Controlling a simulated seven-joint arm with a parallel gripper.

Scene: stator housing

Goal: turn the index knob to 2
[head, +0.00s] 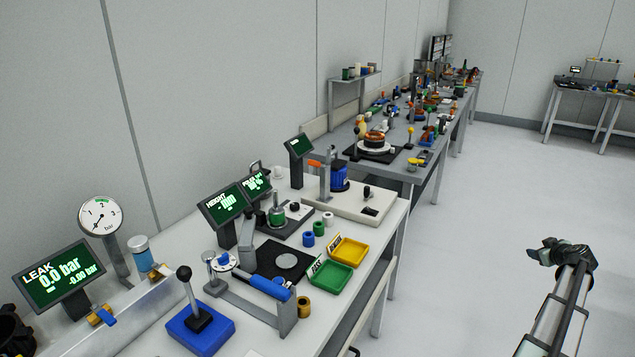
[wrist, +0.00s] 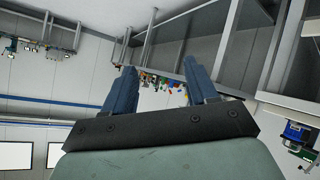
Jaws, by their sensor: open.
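I cannot tell for sure which part is the index knob. A black knob (head: 367,190) stands on a beige base plate farther along the bench. My gripper (head: 548,254) is at the right of the head view, over open floor and well apart from the bench. In the wrist view my gripper (wrist: 160,68) shows two blue fingers spread apart with nothing between them.
The near bench (head: 395,218) carries a leak display (head: 58,275), a pressure gauge (head: 100,215), a black-ball lever on a blue block (head: 200,330), a blue-handled frame (head: 270,288), and green (head: 330,277) and yellow (head: 349,250) trays. The floor (head: 480,220) between arm and bench is clear.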

